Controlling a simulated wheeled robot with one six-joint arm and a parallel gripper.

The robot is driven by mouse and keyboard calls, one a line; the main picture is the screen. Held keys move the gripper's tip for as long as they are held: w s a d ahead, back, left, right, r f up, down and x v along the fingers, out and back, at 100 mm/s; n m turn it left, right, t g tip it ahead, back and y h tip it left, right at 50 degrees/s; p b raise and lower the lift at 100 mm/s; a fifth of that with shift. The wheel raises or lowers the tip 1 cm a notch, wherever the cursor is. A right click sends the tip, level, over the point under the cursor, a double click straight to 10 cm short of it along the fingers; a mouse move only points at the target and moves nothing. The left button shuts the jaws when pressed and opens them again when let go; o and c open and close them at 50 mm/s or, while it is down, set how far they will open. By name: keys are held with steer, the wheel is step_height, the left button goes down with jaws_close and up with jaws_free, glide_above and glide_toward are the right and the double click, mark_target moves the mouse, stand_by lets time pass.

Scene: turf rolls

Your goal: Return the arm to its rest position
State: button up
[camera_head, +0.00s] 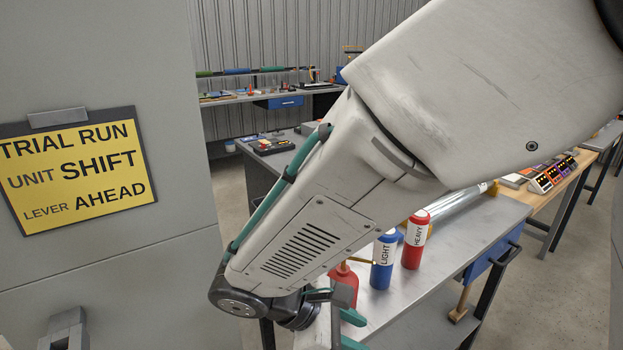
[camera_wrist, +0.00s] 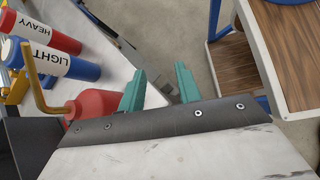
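My arm (camera_head: 320,235) reaches down across the middle of the head view. My gripper (camera_wrist: 160,80) shows as two teal fingers set apart in the wrist view, with nothing held between them. In the head view the gripper (camera_head: 353,329) is partly hidden behind the arm and cut by the lower edge. It is near the front end of the metal cart (camera_head: 450,250). A red container with a bent brass tube (camera_wrist: 95,108) is close to the left finger in the wrist view; whether they touch is unclear.
A blue LIGHT bottle (camera_head: 383,262) and a red HEAVY bottle (camera_head: 415,240) stand on the cart. A grey cabinet with a yellow sign (camera_head: 75,170) is at left. A wood-topped bench (camera_head: 560,185) stands at right. Open floor (camera_head: 545,300) lies right of the cart.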

steer(key=s+d+r+m+y, duration=0.4)
steer(key=d+r+m, duration=0.2)
steer(key=d+m, duration=0.2)
steer(key=s+d+r+m+y, duration=0.5)
steer(key=d+m, duration=0.3)
steer(key=d, duration=0.3)
steer(key=shift+d+r+m+y, duration=0.2)
steer(key=shift+r+m+y, duration=0.1)
steer(key=shift+r, duration=0.45)
steer(key=shift+s, duration=0.1)
